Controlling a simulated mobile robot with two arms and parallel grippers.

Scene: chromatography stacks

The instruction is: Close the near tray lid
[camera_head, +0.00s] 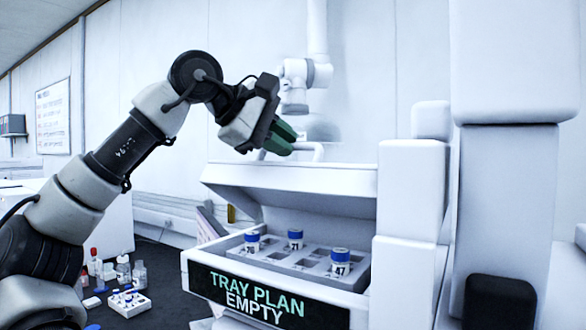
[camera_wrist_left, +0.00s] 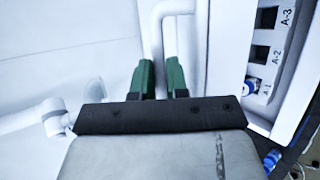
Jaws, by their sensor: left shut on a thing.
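The near tray lid (camera_head: 290,180) is white and stands tilted open above the tray (camera_head: 276,290). The tray's dark front label reads "TRAY PLAN EMPTY". My left gripper (camera_head: 283,138) has green fingers and is at the lid's upper edge, shut on the lid handle (camera_head: 315,148). In the left wrist view the white handle (camera_wrist_left: 170,8) runs down between the two green fingers (camera_wrist_left: 162,78). My right gripper is not in view.
Blue-capped vials labelled 76 (camera_head: 252,243), 71 (camera_head: 295,240) and 47 (camera_head: 340,262) stand in the open tray, below the lid. White instrument housings (camera_head: 412,200) rise right of the tray. A small rack (camera_head: 128,302) and several bottles are at lower left.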

